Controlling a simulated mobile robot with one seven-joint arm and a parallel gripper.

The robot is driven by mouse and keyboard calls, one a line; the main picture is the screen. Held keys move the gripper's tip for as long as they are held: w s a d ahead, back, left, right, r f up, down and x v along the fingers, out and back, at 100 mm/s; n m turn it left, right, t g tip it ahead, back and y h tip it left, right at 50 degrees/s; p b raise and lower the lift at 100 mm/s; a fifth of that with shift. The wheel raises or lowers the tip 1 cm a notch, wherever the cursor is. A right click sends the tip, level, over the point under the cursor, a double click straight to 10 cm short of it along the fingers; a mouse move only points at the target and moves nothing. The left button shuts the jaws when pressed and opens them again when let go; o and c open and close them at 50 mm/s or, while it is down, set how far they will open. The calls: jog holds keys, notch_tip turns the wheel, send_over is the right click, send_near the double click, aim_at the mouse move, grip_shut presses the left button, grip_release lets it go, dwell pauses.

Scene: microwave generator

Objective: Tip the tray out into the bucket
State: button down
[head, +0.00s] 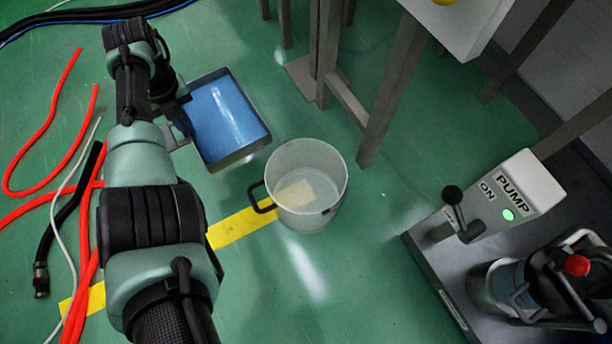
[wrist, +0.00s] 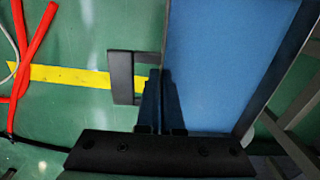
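The tray (head: 262,147) is a rectangular metal pan with a shiny blue inside, up and left of the bucket in the head view. It looks roughly level; I cannot tell whether the blue is liquid or the pan's floor. My gripper (wrist: 161,100) has its fingers on either side of the tray's left wall in the wrist view and looks shut on it. A bracket-like handle (wrist: 122,78) sticks out from that wall. The bucket (head: 322,215) is pale, see-through and upright on the floor, with dark side handles. It looks empty. The tray's near corner lies beside its rim, not over it.
A pump unit (head: 500,195) with a lever and green light stands at the right. Table legs (head: 390,90) rise just behind the bucket. Red hoses (head: 45,135) and cables lie at the left. Yellow tape (head: 235,228) marks the green floor. Floor in front of the bucket is clear.

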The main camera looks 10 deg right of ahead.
jog(key=shift+a+f+m, duration=0.15)
jog(key=shift+a+m, duration=0.15)
jog(key=shift+a, duration=0.25)
